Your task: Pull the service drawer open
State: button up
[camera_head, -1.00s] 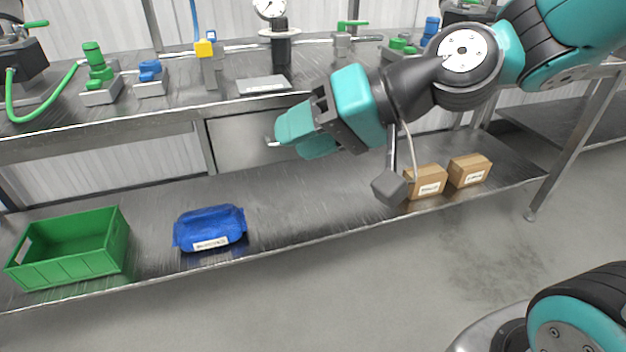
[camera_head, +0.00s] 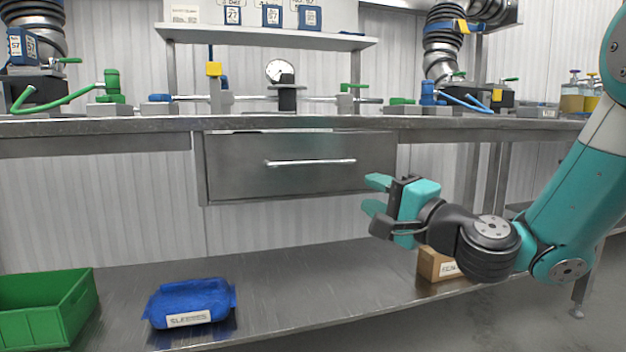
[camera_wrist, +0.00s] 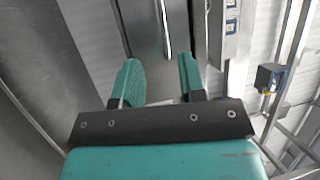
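The service drawer (camera_head: 235,180) is a grey metal front under the worktop, with a horizontal bar handle (camera_head: 310,162). Its front looks flush or nearly so; a thin dark gap runs along its top edge. My gripper (camera_head: 370,193) is open and empty, to the right of the handle and a little lower, apart from it. In the wrist view my gripper (camera_wrist: 160,80) shows two teal fingers spread apart, with nothing between them. The drawer handle (camera_wrist: 164,28) runs up the picture beyond the fingers there, on the drawer front (camera_wrist: 148,25).
The worktop edge (camera_head: 130,124) runs above the drawer, with fittings and a gauge (camera_head: 280,71) on it. The shelf middle is clear.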

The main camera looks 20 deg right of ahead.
aim_at(315, 164)
jog(key=p+x, duration=0.4)
jog(key=x, duration=0.4)
jog(key=p+x, duration=0.3)
jog(key=x, duration=0.5)
jog(key=shift+d+r+p, duration=0.1)
jog(key=shift+r+p, duration=0.1)
jog(key=shift+p, duration=0.2)
jog(key=shift+w, duration=0.4)
